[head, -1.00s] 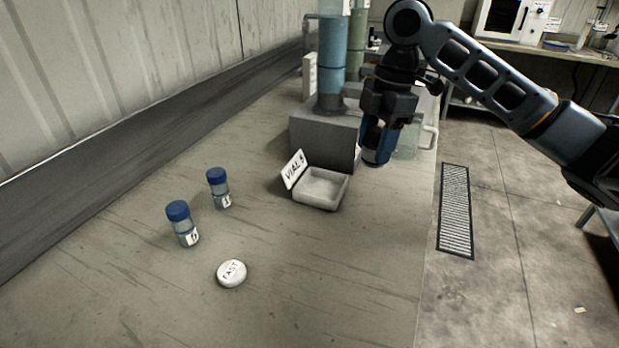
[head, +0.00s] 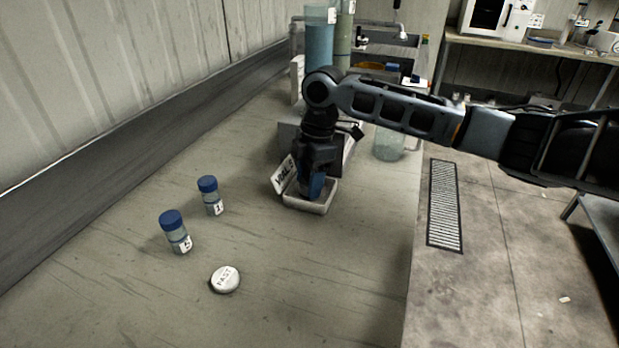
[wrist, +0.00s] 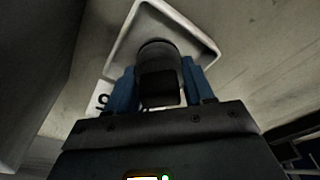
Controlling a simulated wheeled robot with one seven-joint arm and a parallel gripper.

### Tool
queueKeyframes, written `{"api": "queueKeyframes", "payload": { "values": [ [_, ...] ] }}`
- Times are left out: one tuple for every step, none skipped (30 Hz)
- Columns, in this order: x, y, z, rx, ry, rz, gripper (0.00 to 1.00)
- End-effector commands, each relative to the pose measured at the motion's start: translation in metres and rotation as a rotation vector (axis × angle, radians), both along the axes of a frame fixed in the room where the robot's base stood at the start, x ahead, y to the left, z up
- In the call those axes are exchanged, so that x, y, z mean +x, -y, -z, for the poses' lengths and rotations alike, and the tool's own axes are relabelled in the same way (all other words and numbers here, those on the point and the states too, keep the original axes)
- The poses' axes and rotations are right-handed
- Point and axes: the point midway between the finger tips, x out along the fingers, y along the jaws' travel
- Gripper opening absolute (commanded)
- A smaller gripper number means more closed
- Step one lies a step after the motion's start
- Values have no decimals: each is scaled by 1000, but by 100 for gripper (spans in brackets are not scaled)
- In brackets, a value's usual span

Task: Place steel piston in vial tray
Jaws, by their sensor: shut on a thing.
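The vial tray (head: 318,208) is a small white open tray with a tilted "VIAL" sign (head: 284,175) at its left side. My gripper (head: 312,188) points down into or just over the tray in the head view. In the wrist view its blue fingers (wrist: 162,88) are shut on the steel piston (wrist: 158,58), a dark grey cylinder. The tray's white rim (wrist: 203,36) shows around the piston there. The piston is hidden behind the fingers in the head view. I cannot tell whether it touches the tray floor.
Two blue-capped vials (head: 210,196) (head: 175,232) stand left of the tray. A white disc marked "FAST" (head: 225,279) lies in front. A grey block (head: 290,128) with tall cylinders stands behind the tray, and a clear jug (head: 389,143) is at back right.

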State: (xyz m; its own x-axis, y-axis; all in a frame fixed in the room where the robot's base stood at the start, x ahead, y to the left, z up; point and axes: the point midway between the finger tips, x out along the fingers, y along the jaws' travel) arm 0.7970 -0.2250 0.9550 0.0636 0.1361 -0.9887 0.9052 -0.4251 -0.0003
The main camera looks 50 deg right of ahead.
Motion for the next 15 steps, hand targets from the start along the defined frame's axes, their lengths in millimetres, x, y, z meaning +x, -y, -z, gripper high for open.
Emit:
{"api": "queueKeyframes", "payload": {
  "values": [
    [0,1,2,0,1,1,0],
    [0,1,3,-1,0,0,0],
    [0,1,4,-1,0,0,0],
    [0,1,4,-1,0,0,0],
    [0,1,4,-1,0,0,0],
    [0,1,4,-1,0,0,0],
    [0,1,4,0,1,0,0],
    [0,1,4,-1,0,0,0],
    [0,0,5,-1,0,0,56],
    [0,0,5,-1,0,0,59],
    [0,1,5,-1,0,0,62],
    [0,1,5,-1,0,0,64],
    [0,1,5,-1,0,0,64],
    [0,1,5,-1,0,0,64],
    [0,1,5,-1,0,0,64]
  ]
}}
